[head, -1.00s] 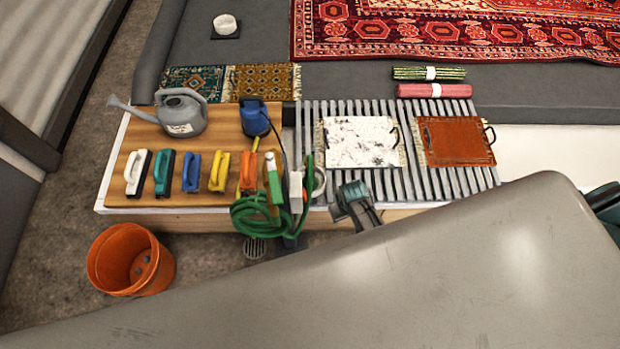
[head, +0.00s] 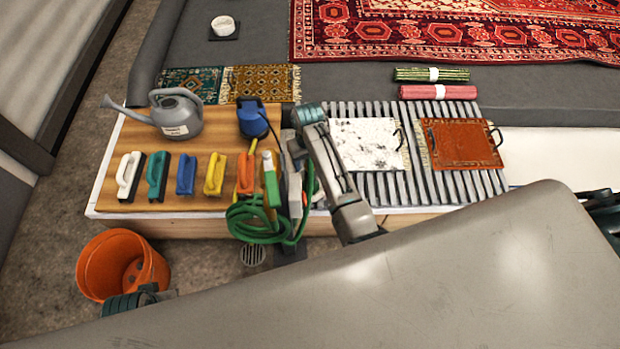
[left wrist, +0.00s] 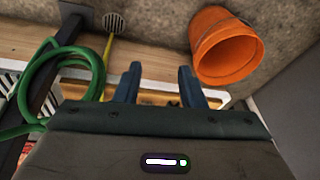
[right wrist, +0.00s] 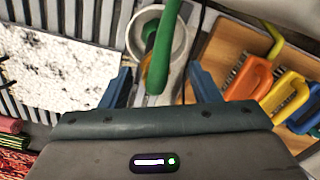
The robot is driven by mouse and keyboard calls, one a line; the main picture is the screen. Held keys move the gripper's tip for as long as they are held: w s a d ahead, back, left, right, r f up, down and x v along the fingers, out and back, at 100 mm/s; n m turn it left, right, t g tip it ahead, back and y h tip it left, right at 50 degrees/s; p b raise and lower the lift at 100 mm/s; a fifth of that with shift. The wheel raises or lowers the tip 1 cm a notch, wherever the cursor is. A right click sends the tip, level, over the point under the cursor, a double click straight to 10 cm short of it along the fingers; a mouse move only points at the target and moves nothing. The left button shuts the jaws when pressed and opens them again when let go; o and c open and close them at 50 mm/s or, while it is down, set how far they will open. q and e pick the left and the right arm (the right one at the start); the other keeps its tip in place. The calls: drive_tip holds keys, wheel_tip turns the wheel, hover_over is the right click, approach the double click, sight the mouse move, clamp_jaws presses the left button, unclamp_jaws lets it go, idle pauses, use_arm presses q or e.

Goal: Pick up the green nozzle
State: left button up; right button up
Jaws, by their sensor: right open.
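A green, curved piece that looks like the green nozzle (right wrist: 165,45), with an orange-brown end, shows in the right wrist view. It lies across a pale ring, between my right fingertips in the picture. In the head view it is a green strip (head: 309,180) beside my right arm, partly hidden. My right gripper (right wrist: 163,85) is open and empty; I cannot tell its height above the nozzle. In the head view its wrist is over the slats' left edge, with the fingers mostly hidden. My left gripper (left wrist: 158,82) is open and empty, low near the orange bucket.
A coiled green hose (head: 255,222) hangs at the bench's front edge, beside a green-and-white piece (head: 271,182). Several coloured brushes, a watering can (head: 178,115) and a blue item (head: 253,120) stand on the wooden board. A white speckled board (head: 368,146) lies on the slats. An orange bucket (head: 95,270) stands on the floor.

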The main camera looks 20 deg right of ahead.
sight(310, 175)
drive_tip(key=f, duration=0.4)
drive_tip(key=shift+w+d+f+b, duration=0.2)
drive_tip(key=shift+d+f+b, duration=0.05)
drive_tip(key=shift+f+b, duration=0.15)
use_arm(q)
drive_tip(key=v, duration=0.3)
drive_tip(key=shift+w+r, duration=0.1)
drive_tip(key=shift+w, duration=0.05)
use_arm(e)
drive_tip(key=c, duration=1)
drive_tip(key=shift+c, duration=0.2)
drive_tip(key=shift+r, duration=0.1)
